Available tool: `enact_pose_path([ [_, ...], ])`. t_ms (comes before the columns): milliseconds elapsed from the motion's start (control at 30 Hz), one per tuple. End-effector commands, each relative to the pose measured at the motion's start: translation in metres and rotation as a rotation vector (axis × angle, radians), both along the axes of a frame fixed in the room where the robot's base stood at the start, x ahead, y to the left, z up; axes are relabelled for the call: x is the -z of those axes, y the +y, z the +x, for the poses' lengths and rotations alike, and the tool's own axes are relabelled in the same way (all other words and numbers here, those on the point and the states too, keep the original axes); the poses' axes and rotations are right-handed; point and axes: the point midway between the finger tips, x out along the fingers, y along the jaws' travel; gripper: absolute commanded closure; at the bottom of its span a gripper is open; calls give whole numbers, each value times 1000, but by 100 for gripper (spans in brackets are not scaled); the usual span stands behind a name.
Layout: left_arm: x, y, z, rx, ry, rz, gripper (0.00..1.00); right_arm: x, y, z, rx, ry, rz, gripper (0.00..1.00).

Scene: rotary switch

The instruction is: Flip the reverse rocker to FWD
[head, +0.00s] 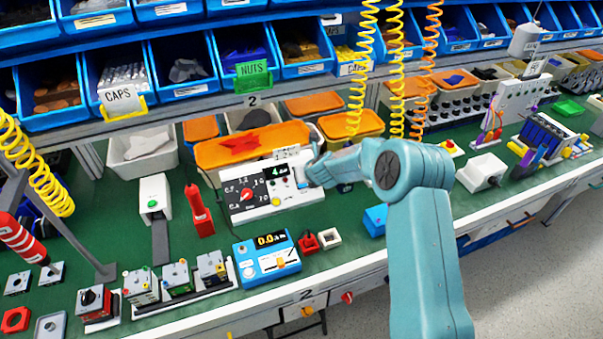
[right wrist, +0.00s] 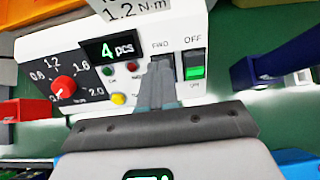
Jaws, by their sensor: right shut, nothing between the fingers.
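The white control box (head: 282,204) stands on the green bench and also shows in the right wrist view (right wrist: 60,28). Its dark reverse rocker (right wrist: 164,57) sits under a label that seems to read FWD; my fingers hide its lower part, and I cannot tell which side is pressed. My right gripper (right wrist: 160,68) is shut and empty, its fingertips over or against this rocker; I cannot tell if they touch. In the head view the right gripper (head: 313,172) is at the box's right end and hides the rockers. My left gripper is not in view.
A green-lit rocker (right wrist: 196,64) marked OFF above is just right of my fingertips. A red dial knob (right wrist: 64,88), a display (right wrist: 112,49) and small buttons are left. A blue meter (head: 266,261) stands in front of the box, and an orange tray (head: 215,154) behind it.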

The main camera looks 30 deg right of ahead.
Motion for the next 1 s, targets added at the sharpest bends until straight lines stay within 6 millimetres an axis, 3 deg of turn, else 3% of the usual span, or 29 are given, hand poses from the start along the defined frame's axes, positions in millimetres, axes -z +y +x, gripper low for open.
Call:
enact_pose_path([
  [600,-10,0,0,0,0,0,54,-82,5,-51,-2,-2,0,100],
  [1000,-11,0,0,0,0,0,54,-88,8,-58,-2,-1,0,100],
])
